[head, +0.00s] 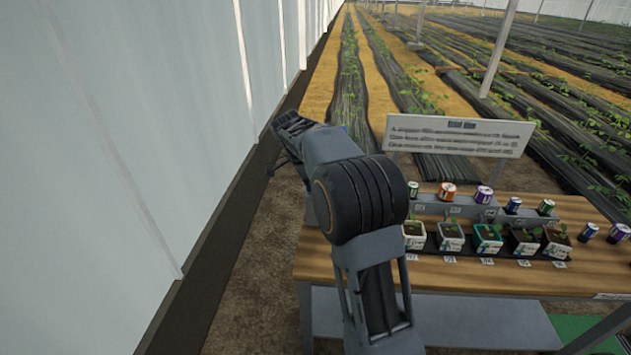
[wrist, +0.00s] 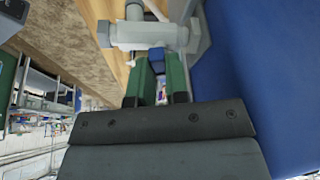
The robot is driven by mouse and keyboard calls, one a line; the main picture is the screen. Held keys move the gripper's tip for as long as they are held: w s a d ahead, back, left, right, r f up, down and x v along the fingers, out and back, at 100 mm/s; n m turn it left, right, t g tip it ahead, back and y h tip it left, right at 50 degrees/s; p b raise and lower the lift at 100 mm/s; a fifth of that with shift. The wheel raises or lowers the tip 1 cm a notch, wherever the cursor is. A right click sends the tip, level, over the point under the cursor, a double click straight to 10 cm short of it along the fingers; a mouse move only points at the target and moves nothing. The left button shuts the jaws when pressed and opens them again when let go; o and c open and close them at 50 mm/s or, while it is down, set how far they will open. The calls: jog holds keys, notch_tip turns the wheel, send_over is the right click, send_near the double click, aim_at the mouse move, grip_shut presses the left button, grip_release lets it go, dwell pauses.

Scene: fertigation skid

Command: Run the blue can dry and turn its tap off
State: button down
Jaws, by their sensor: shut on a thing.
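In the wrist view, my gripper (wrist: 159,72) has its two green-padded fingers closed on a small blue piece, apparently the tap handle (wrist: 156,54). The handle sits just below a pale grey pipe-like tap body (wrist: 148,34) that runs across the top of the view. A large smooth blue surface, apparently the blue can (wrist: 265,80), fills the right side, close beside my gripper. The can's level and outlet flow do not show. In the head view, my arm reaches away to the left of the bench; the fingers, tap and large can cannot be made out there.
A wooden bench (head: 460,277) stands at right with several potted seedlings, small coloured cans and a white sign board (head: 457,136). A pale wall (head: 110,180) runs along the left. Crop rows (head: 440,95) lie beyond.

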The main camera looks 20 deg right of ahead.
jog(key=shift+w+a+r, duration=0.1)
jog(key=shift+w+r, duration=0.05)
dwell(0.3)
jog(key=c, duration=1.3)
grip_release()
jog(key=shift+w+a, duration=0.1)
jog(key=shift+c, duration=0.2)
jog(key=shift+o, duration=1.1)
jog(key=s+p+v, duration=0.1)
jog(key=p+v, duration=0.1)
jog(key=v, duration=1.1)
jog(key=shift+w+r, duration=0.25)
jog(key=shift+w, duration=0.15)
